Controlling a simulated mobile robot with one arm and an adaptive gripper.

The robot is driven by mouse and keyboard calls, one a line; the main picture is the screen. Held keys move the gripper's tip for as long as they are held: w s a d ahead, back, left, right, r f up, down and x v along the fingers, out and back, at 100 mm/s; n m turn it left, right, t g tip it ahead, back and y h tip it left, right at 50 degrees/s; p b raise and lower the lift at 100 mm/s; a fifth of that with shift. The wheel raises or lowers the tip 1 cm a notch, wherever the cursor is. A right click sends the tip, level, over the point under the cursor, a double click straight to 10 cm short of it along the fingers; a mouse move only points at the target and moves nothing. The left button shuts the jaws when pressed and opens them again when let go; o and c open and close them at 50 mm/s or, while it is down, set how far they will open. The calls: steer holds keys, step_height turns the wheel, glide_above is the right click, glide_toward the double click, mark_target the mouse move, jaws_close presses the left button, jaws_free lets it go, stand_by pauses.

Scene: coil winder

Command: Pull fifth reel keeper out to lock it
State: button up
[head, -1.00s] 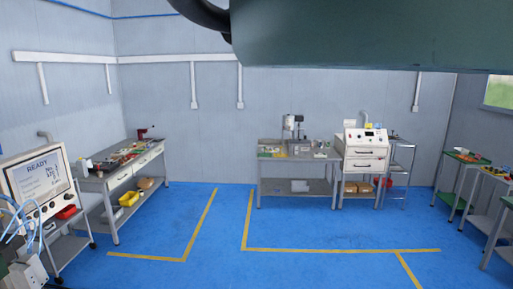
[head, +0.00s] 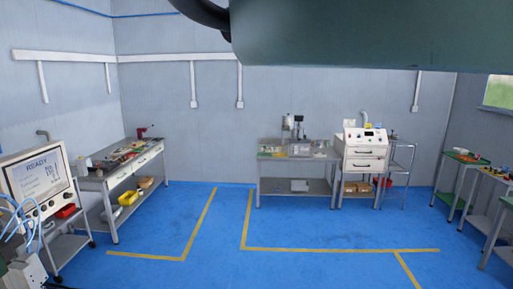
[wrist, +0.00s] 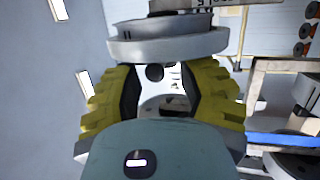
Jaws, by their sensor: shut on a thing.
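My gripper (wrist: 160,88) shows in the wrist view, with yellow ribbed fingers and dark pads. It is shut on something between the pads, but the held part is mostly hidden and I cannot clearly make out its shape. A small dark round piece (wrist: 155,72) shows between the fingers. A large grey round disc (wrist: 168,45) lies just beyond the fingertips, very close to them. I cannot tell which keeper this is, or whether it is pushed in or pulled out. The head view does not show the gripper or the keeper.
In the wrist view, several orange and dark reels (wrist: 307,30) are at the upper right, and a pale frame (wrist: 258,85) stands close on the right. In the head view, a READY screen (head: 38,178) is at the left, benches line the walls, and the blue floor (head: 310,225) is clear.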

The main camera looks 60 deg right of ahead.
steer(key=shift+d+r, duration=0.3)
steer(key=shift+r, duration=0.1)
steer(key=shift+s, duration=0.1)
steer(key=shift+c, duration=0.4)
steer(key=shift+s+d, duration=0.25)
jaws_close()
steer(key=shift+s+d, duration=0.25)
steer(key=shift+s, duration=0.3)
steer(key=shift+c, duration=0.4)
jaws_free()
steer(key=o, duration=0.4)
steer(key=shift+a+f, duration=0.1)
steer(key=shift+c, duration=0.2)
